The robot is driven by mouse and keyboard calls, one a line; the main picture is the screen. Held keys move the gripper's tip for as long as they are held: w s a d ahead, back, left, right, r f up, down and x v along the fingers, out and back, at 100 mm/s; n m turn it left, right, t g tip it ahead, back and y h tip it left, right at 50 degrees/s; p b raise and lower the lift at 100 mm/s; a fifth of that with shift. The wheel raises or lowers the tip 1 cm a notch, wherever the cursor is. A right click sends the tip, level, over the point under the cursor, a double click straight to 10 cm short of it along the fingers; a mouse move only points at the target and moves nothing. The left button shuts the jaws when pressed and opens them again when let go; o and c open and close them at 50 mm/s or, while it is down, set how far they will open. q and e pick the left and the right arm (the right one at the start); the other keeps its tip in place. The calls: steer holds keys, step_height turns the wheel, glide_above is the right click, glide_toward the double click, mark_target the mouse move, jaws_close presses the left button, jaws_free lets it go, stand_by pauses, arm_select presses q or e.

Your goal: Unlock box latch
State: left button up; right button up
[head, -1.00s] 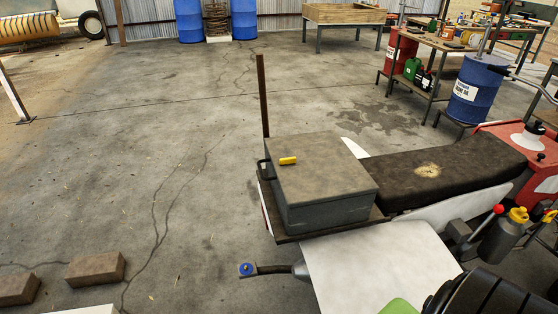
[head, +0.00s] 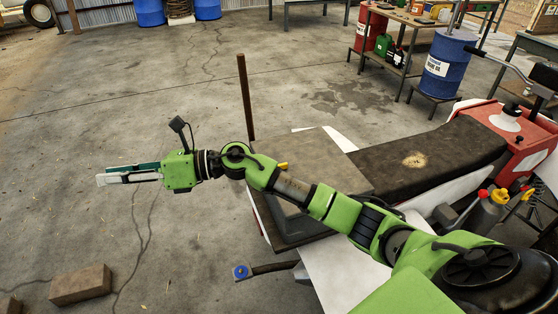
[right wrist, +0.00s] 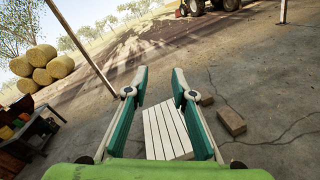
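The grey box (head: 335,165) sits on the rear of a vehicle, right of centre in the head view. Part of its yellow latch (head: 283,165) shows just above my right arm. The arm hides much of the box's front and left side. My right gripper (head: 100,174) is left of the box, away from it, pointing left over the concrete floor. In the right wrist view, the fingers of my right gripper (right wrist: 157,82) stand apart with nothing between them. My left gripper is not in view.
A black seat (head: 425,160) adjoins the box on the right. A brown post (head: 245,98) rises behind the box. A brick (head: 80,286) lies on the floor at lower left. A blue drum (head: 449,65) stands farther back. The floor at left is mostly open.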

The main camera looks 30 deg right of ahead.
steer(key=w+d+f+n+g+h, duration=0.1)
steer(key=d+f+n+g+h, duration=0.2)
steer(key=d, duration=0.4)
steer(key=w+d+f+n+g+h, duration=0.2)
steer(key=d+f+n+h, duration=0.25)
steer(key=d, duration=0.35)
steer(key=s+d+r+g+h, duration=0.1)
steer(key=s+d+r+h, duration=0.15)
steer(key=d, duration=0.55)
steer(key=s+d+r+g+h, duration=0.1)
steer(key=d+r+h, duration=0.15)
steer(key=d, duration=0.55)
steer(key=s+d+r+h, duration=0.15)
steer(key=d+h, duration=0.25)
steer(key=d, duration=0.5)
arm_select(q)
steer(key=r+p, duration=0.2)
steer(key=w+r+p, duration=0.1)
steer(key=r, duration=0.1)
steer(key=shift+p, duration=0.4)
arm_select(e)
steer(key=f, duration=1.3)
steer(key=shift+w+a+f, duration=0.2)
steer(key=shift+a, duration=0.05)
jaws_close()
